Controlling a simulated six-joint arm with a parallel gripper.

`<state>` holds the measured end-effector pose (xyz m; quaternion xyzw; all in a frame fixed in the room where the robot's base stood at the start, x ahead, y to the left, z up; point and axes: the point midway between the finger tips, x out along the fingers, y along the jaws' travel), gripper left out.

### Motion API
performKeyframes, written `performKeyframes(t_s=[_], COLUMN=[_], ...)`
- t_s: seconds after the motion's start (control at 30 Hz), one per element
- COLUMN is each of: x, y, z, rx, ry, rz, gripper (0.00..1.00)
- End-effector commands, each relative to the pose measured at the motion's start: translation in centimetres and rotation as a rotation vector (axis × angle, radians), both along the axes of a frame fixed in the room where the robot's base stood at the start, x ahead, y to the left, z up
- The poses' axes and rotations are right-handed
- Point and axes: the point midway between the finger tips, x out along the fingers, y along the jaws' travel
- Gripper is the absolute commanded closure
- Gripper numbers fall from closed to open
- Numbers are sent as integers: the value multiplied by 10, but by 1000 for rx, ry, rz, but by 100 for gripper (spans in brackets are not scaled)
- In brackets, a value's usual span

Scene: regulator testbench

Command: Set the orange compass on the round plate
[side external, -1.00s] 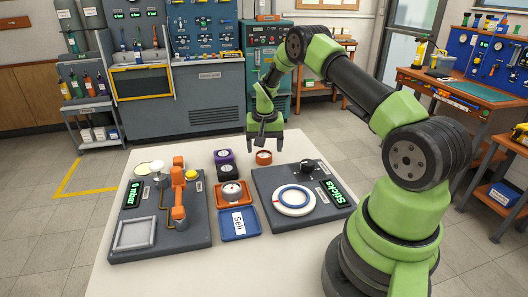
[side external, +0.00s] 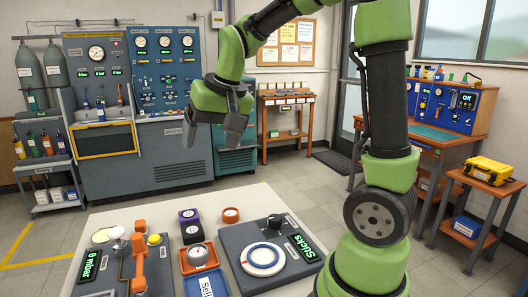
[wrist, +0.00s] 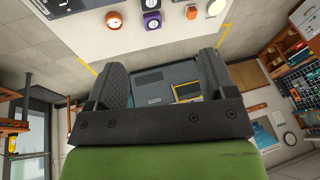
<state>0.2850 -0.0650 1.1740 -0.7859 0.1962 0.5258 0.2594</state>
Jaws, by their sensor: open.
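The orange compass (side external: 231,215), a small round orange case with a pale face, lies at the far edge of the white table. It also shows near the top of the wrist view (wrist: 114,20). The round plate (side external: 252,268), white with a blue ring, sits on the dark grey device with the "Sticks" display. My gripper (side external: 213,128) is open and empty, high above and beyond the table's far edge, well apart from the compass. In the wrist view my gripper (wrist: 161,68) shows its two spread fingers with nothing between them.
Purple and black boxes (side external: 189,217) stand left of the compass. An orange tray (side external: 186,265) holds a round gauge (side external: 196,257); a blue tray labelled "Sell" (side external: 222,284) is in front. A left device (side external: 92,266) carries an orange lever (side external: 139,262) and "0 mbar" display.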

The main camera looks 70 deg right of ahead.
Motion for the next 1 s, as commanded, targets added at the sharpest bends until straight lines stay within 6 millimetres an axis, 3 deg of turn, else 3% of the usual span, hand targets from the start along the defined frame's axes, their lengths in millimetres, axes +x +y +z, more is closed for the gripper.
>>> performKeyframes(t_s=[0.03, 0.17, 0.3, 0.4, 0.6, 1.0], x=[-17, -63, -106, -126, -142, -141], y=[17, 52, 77, 86, 93, 93], z=[13, 30, 32, 28, 23, 24], rx=[0, 14, 32, 42, 51, 51], ry=[-41, -127, -202, -241, -268, -268], rz=[44, 144, 237, 284, 321, 319], gripper=[23, 23, 23, 23, 18, 18])
